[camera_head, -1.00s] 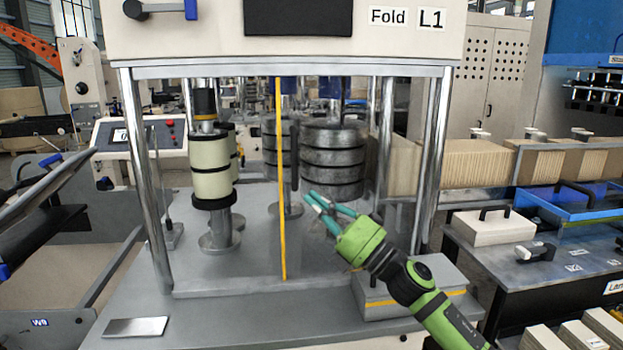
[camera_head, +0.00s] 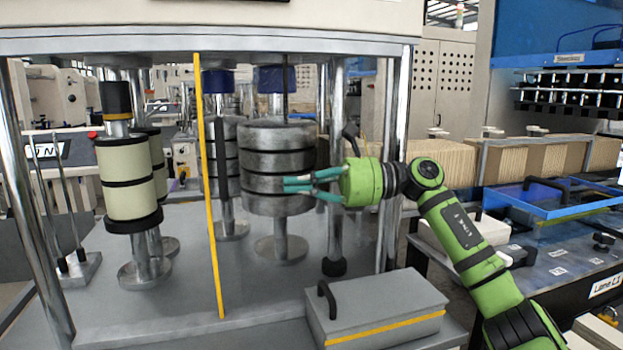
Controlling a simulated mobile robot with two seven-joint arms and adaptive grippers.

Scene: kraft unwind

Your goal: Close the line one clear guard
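The clear guard shows mainly by its upright yellow edge strip (camera_head: 210,190) at the front of the machine and a dark upright handle (camera_head: 221,157) just right of it. Its see-through sheet is hard to make out, so how far it stands open I cannot tell. My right gripper (camera_head: 284,185) comes in from the right with teal fingers pointing left, right of the handle and apart from it in the picture. It overlaps the grey roll stack behind. Its fingertips look close together, and nothing shows held between them. My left gripper is not in view.
Cream rolls (camera_head: 129,180) stand on a spindle at the left, and a grey ringed stack (camera_head: 270,145) stands behind my gripper. A grey box (camera_head: 380,306) with a black handle sits at the front right. Chrome posts (camera_head: 398,150) frame the machine. A blue tray (camera_head: 545,208) lies farther right.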

